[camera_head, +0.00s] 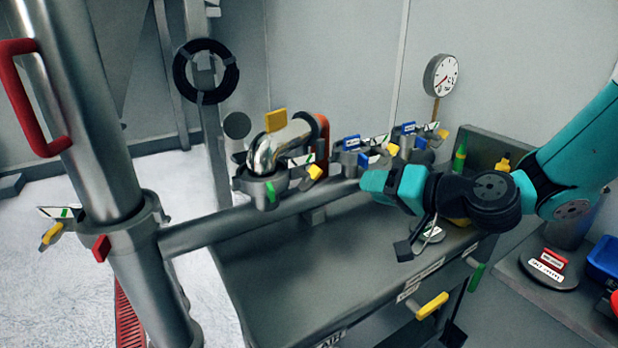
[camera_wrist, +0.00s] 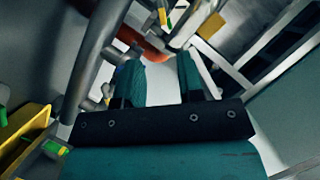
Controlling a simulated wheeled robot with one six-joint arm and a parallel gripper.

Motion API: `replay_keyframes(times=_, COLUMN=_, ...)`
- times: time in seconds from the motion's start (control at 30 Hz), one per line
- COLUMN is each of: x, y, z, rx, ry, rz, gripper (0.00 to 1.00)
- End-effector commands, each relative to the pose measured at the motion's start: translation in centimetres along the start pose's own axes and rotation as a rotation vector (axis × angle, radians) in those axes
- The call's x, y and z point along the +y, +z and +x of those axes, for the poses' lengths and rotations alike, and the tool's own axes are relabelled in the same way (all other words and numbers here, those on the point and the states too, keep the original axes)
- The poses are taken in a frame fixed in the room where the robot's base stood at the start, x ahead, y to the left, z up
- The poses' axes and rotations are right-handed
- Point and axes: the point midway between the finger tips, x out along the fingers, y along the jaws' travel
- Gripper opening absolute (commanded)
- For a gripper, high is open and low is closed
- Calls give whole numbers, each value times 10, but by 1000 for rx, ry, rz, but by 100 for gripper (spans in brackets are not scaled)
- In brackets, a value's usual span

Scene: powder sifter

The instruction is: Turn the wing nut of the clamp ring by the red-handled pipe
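The thick grey pipe (camera_head: 95,130) with a red handle (camera_head: 28,98) stands tilted at the left of the head view. A clamp ring (camera_head: 122,218) goes around it, with a yellow wing nut (camera_head: 52,234) on its left side and a red tab (camera_head: 101,248) at the front. My gripper (camera_head: 372,183) is far to the right of this ring, near the blue-tabbed clamps and touching nothing that I can make out. In the wrist view, the two teal fingers of my gripper (camera_wrist: 161,72) stand apart with pale background between them. I cannot make out this ring there.
A chrome elbow (camera_head: 278,145) with its own clamp and yellow nut (camera_head: 315,172) stands mid-scene. A grey crossbar (camera_head: 205,232) runs from the red-handled pipe toward the elbow clamp. A gauge (camera_head: 440,76) stands behind. An orange-red part (camera_wrist: 142,44) shows beyond my fingers.

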Motion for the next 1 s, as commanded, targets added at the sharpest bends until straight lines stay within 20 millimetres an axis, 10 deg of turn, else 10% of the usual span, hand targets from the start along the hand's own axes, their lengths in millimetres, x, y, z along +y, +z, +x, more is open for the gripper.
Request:
replay_keyframes(times=0.6, x=-5, y=1, z=130, rx=-7, ry=-5, rz=-5, gripper=35)
replay_keyframes(times=1.0, x=-3, y=2, z=166, rx=-6, ry=-2, rz=-3, gripper=35)
